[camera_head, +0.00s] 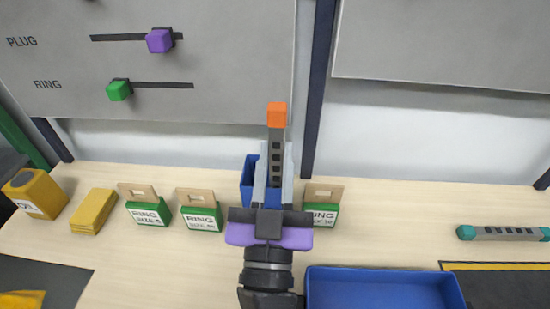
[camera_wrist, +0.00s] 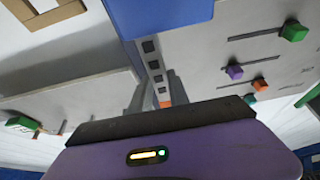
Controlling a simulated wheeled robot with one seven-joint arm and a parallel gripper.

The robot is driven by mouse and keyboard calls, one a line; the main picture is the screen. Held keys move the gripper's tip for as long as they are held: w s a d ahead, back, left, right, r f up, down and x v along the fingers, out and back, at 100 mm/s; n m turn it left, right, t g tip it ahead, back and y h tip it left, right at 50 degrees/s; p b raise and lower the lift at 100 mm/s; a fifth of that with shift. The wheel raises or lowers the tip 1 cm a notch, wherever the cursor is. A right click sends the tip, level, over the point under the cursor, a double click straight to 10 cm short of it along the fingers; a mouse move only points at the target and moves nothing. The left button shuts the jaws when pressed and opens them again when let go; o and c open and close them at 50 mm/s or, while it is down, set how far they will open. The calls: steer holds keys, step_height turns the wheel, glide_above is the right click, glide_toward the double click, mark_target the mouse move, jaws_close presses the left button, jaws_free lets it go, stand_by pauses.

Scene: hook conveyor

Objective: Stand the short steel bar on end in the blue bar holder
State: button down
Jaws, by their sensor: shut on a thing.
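My gripper (camera_head: 276,150) is shut on a steel bar (camera_head: 276,165) with dark square marks and an orange end (camera_head: 277,115). In the head view the bar points up the picture, its orange end uppermost. The blue bar holder (camera_head: 248,178) stands behind my gripper, mostly hidden by it. In the wrist view the bar (camera_wrist: 149,35) runs between the fingers (camera_wrist: 158,90), and its other end meets the edge of the blue holder (camera_wrist: 165,15). I cannot tell whether that end is inside the holder or above it.
Another grey bar with teal ends (camera_head: 503,233) lies at the right. Green ring boxes (camera_head: 148,214) (camera_head: 201,219) (camera_head: 321,215) flank the holder. Yellow blocks (camera_head: 93,211) sit at the left. A blue tray (camera_head: 384,273) is at the front.

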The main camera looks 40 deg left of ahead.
steer(key=c, duration=1.2)
jaws_free()
steer(key=shift+o, duration=0.2)
steer(key=shift+s+d+f, duration=0.1)
steer(key=shift+s+f, duration=0.1)
steer(key=b+v, duration=0.3)
steer(key=v, duration=0.4)
steer(key=shift+b, duration=0.4)
steer(key=shift+s+d, duration=0.1)
steer(key=shift+s, duration=0.1)
